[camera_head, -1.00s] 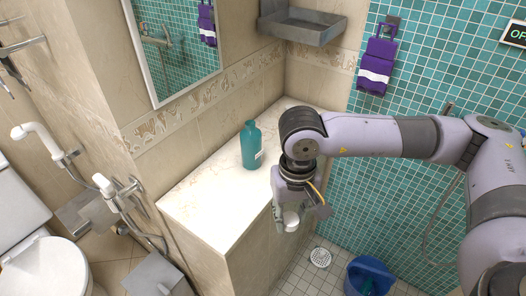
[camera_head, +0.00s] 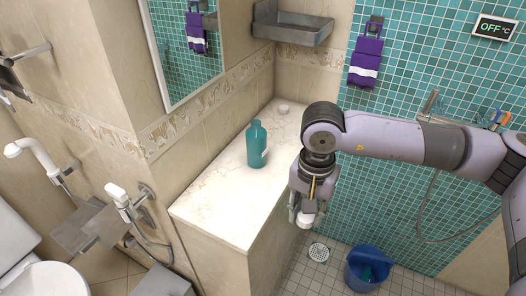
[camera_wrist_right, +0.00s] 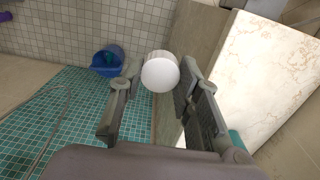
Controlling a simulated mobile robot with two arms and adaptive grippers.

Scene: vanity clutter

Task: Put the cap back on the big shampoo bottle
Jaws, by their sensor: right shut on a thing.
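My right gripper (camera_head: 305,214) hangs beside the counter's right edge, to the right of and apart from the bottle. It is shut on a white round cap (camera_wrist_right: 160,74), which sits between the fingertips in the wrist view. A small teal patch at the counter's edge in the wrist view, partly hidden by a finger, is probably the bottle. My left gripper is not in view.
The marble counter (camera_head: 216,201) is mostly bare. A small round whitish thing (camera_head: 283,109) lies at its back. A mirror (camera_head: 180,45) and metal shelf (camera_head: 292,27) are on the walls. A blue bucket (camera_head: 367,268) stands on the floor at right.

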